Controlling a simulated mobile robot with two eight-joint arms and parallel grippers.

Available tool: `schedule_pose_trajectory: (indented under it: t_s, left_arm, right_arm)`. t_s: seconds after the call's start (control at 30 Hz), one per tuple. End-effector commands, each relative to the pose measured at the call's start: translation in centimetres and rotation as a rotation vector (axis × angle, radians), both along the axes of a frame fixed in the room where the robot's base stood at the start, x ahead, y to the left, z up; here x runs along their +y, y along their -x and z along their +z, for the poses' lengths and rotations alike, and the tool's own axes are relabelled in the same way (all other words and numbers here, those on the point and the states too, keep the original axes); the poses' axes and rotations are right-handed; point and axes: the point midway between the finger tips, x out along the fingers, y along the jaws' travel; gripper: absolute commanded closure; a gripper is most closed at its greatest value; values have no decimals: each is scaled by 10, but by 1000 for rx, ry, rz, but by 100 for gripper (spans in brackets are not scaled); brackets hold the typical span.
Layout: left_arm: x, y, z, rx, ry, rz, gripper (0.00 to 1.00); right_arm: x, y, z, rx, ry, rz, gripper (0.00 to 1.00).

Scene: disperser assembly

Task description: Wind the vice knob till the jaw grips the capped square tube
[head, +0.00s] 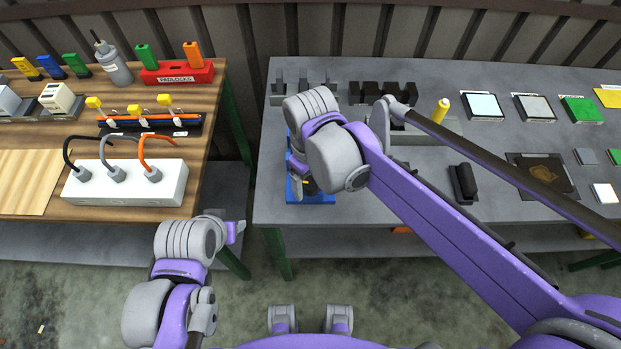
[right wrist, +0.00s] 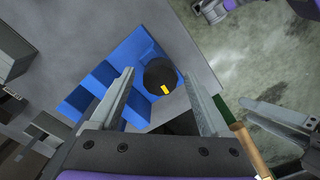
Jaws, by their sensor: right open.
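The blue vice (head: 318,199) sits at the left front edge of the grey table, largely hidden behind my right arm in the head view. The right wrist view shows its stepped blue body (right wrist: 97,82) and its round black knob (right wrist: 156,70) with a yellow mark. My right gripper (right wrist: 160,76) is open, with one finger on each side of the knob and visible gaps between. In the head view my right gripper (head: 299,182) is over the vice. My left gripper (head: 236,229) is by the gap between the tables, its fingers unclear. I cannot make out the capped square tube.
A wooden table at left holds a white socket box (head: 125,184) with cables and a red peg block (head: 178,72). On the grey table are black blocks (head: 384,94), a yellow cylinder (head: 441,110), a black item (head: 463,183) and flat coloured pads at right.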

Motion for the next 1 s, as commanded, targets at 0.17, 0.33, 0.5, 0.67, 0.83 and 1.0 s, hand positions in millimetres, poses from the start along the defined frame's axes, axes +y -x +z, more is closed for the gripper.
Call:
schedule_pose_trajectory:
  t_s: [0.17, 0.33, 0.5, 0.67, 0.83, 1.0]
  left_arm:
    - [0, 0, 0, 0, 0, 0, 50]
    - [0, 0, 0, 0, 0, 0, 50]
    - [0, 0, 0, 0, 0, 0, 50]
    - [0, 0, 0, 0, 0, 0, 50]
    - [0, 0, 0, 0, 0, 0, 50]
    - [0, 0, 0, 0, 0, 0, 50]
  right_arm:
    - [0, 0, 0, 0, 0, 0, 31]
    - [0, 0, 0, 0, 0, 0, 61]
    - [0, 0, 1, 0, 0, 0, 92]
    - [0, 0, 1, 0, 0, -6, 100]
    - [0, 0, 1, 0, 0, -85, 100]
    - [0, 0, 1, 0, 0, -94, 100]
